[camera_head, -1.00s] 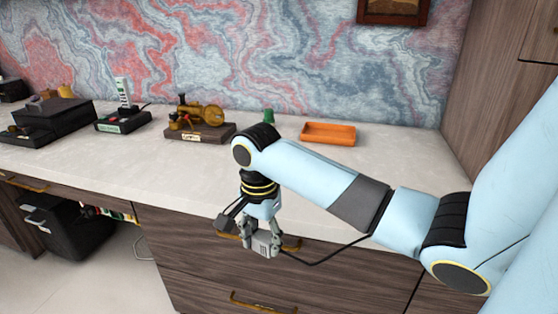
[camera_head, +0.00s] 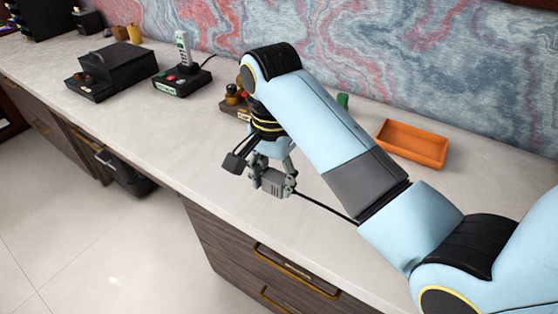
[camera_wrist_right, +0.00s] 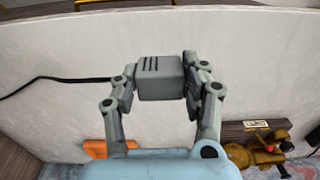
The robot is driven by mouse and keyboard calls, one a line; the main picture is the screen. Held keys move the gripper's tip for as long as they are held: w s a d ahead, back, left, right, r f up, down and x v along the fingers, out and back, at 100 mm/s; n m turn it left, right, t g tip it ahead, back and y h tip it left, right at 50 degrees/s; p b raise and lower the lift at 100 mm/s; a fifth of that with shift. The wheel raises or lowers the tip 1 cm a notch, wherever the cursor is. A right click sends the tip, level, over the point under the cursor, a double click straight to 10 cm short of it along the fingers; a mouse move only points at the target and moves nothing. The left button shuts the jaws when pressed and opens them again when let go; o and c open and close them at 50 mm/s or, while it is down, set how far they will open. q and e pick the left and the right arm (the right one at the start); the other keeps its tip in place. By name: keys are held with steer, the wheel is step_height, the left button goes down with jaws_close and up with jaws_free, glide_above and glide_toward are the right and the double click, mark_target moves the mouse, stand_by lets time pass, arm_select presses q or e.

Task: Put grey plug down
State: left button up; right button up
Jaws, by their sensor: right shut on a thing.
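The grey plug (camera_head: 271,182) is a small grey block with dark slots on one face, seen more closely in the right wrist view (camera_wrist_right: 160,78). My right gripper (camera_head: 273,178) is shut on it, with a finger on either side, as the right wrist view also shows (camera_wrist_right: 158,88). A black cord (camera_head: 326,208) runs from the plug towards the right in the head view. The plug appears to be above the pale counter (camera_head: 215,150), near its front edge; its exact height is unclear. My left gripper is not in view.
An orange tray (camera_head: 412,143) lies right of my arm. A brown model on a wooden base (camera_head: 236,105) is partly hidden behind my wrist. A black device with a white upright handset (camera_head: 183,80) and a black box (camera_head: 118,67) stand farther left. The counter's left front is clear.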

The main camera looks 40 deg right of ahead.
steer(key=w+d+f, duration=0.2)
steer(key=w+d+f+b, duration=0.1)
steer(key=w+d+f, duration=0.1)
steer(key=w, duration=0.1)
steer(key=w+d+f, duration=0.2)
steer(key=shift+w+d+f, duration=0.1)
steer(key=shift+w+f, duration=0.1)
steer(key=shift+w, duration=0.2)
step_height(320, 180, down, 4)
steer(key=shift+r+b, duration=0.2)
steer(key=shift+b, duration=0.3)
steer(key=shift+f, duration=0.65)
steer(key=o, duration=1.3)
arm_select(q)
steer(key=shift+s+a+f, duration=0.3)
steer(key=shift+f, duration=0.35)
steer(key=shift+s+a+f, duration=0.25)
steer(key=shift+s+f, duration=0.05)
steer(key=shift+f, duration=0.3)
